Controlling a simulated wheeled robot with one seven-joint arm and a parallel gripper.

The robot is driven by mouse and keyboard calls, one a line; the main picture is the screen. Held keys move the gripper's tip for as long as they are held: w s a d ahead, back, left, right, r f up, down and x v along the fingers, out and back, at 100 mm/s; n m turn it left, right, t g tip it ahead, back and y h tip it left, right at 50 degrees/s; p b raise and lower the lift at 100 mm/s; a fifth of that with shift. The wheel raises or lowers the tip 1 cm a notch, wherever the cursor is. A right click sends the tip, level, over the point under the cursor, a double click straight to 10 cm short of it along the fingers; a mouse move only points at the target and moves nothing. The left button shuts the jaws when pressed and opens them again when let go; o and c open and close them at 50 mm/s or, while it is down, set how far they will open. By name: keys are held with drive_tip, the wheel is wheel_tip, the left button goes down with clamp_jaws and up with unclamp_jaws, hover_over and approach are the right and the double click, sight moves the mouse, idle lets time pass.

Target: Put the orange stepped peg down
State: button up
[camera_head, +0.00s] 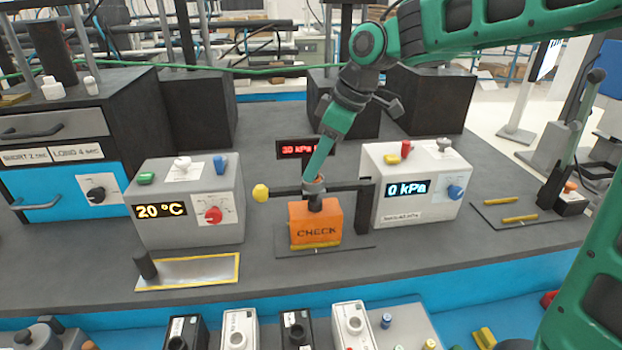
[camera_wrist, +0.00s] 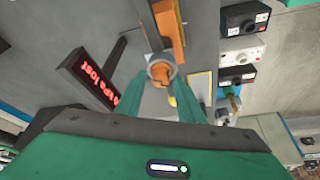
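The orange stepped peg (camera_wrist: 162,75) shows between the green fingertips in the wrist view, with a grey ring around it. My gripper (camera_wrist: 163,90) is shut on it, one finger on each side. In the head view my gripper (camera_head: 316,172) points down above the orange block marked CHECK (camera_head: 315,222), at the black post on its top. The peg's lower end is hidden there, so I cannot tell whether it is seated or just above.
A black bar with a yellow knob (camera_head: 260,193) crosses just behind the gripper. Grey instrument boxes stand left (camera_head: 185,230) and right (camera_head: 425,215). A red display (camera_head: 300,149) is behind. A yellow-edged plate (camera_head: 190,272) lies front left. Several small devices line the front.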

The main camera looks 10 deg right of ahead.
clamp_jaws()
drive_tip(key=shift+r, duration=0.15)
